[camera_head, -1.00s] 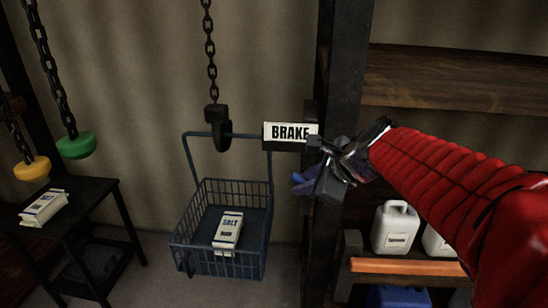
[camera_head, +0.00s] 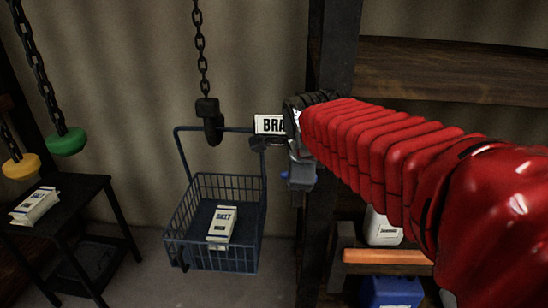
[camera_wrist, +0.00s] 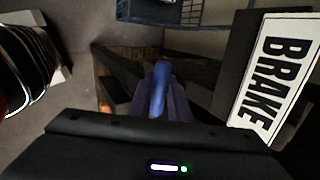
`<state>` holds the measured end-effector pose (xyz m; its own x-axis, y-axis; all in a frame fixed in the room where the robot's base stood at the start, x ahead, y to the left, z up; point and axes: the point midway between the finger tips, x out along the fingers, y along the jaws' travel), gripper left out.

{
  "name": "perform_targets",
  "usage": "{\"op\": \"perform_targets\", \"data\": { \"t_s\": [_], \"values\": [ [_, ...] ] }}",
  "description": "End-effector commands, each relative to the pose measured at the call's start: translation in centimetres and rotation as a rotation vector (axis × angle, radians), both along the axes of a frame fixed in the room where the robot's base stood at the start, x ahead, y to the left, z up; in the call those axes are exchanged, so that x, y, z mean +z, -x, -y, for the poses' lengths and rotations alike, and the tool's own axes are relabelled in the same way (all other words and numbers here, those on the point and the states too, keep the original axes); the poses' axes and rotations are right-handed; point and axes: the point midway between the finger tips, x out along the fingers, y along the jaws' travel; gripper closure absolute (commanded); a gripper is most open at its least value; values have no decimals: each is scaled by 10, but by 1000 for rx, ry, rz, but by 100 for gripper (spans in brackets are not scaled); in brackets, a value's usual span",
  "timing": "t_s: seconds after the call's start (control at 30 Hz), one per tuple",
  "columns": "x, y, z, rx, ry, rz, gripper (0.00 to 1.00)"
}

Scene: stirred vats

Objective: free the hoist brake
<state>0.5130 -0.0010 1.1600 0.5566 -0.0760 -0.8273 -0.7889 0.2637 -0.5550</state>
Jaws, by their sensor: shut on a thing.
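The white BRAKE plate (camera_head: 270,125) is fixed at the dark post, and my arm covers its right half in the head view. It stands large at the right of the wrist view (camera_wrist: 277,80). A blue brake handle (camera_wrist: 159,90) lies between my gripper's fingers in the wrist view. My gripper (camera_head: 300,172) is shut on this handle, just below and right of the plate. The handle's pivot is hidden. A blue wire basket (camera_head: 215,220) hangs on a hook and chain (camera_head: 201,60), with a salt packet (camera_head: 222,226) inside.
A green knob (camera_head: 67,142) and a yellow knob (camera_head: 21,167) hang on chains at the left. A black side table (camera_head: 85,190) bears another packet (camera_head: 35,205). Shelving at the right holds a white jug (camera_head: 381,228) and a blue container (camera_head: 392,291).

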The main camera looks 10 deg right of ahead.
Motion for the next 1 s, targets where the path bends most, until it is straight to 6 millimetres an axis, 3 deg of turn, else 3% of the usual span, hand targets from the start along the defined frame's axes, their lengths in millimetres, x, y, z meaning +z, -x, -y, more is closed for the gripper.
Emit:
{"op": "perform_targets", "data": {
  "t_s": [0.8,0.83,1.0],
  "values": [
    [-4,0,-2,2,96,-32,100],
    [-4,0,-2,2,96,-32,82],
    [-3,0,-1,2,97,-31,75]
  ]
}}
